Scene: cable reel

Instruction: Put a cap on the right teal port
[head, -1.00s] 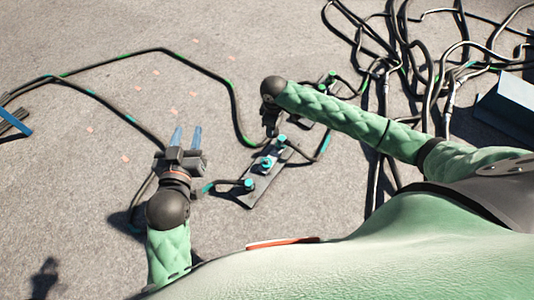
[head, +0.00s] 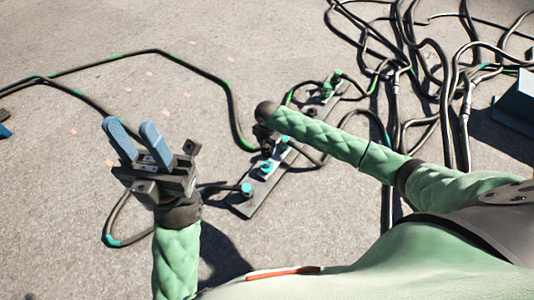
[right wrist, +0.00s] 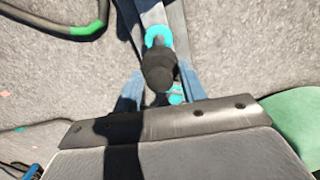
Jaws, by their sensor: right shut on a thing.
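A dark plate (head: 244,208) lies on the ground with teal ports along its nearer part. One teal port (head: 246,188) is at the near end, another teal port (head: 267,167) further along, and a third teal piece (head: 285,140) beyond. My right gripper (right wrist: 160,88) is shut on a black cap (right wrist: 160,68), over the plate. In the right wrist view a teal ring (right wrist: 157,34) shows just beyond the cap, and a teal part (right wrist: 176,96) shows beside it. I cannot tell whether the cap touches a port. My left gripper (head: 136,138) is open and empty, raised left of the plate.
Green ports (head: 328,91) sit at the plate's far end. A black cable (head: 160,51) with green bands loops across the ground at left. Tangled cables (head: 440,90) lie at right, near a blue-grey box (head: 512,110).

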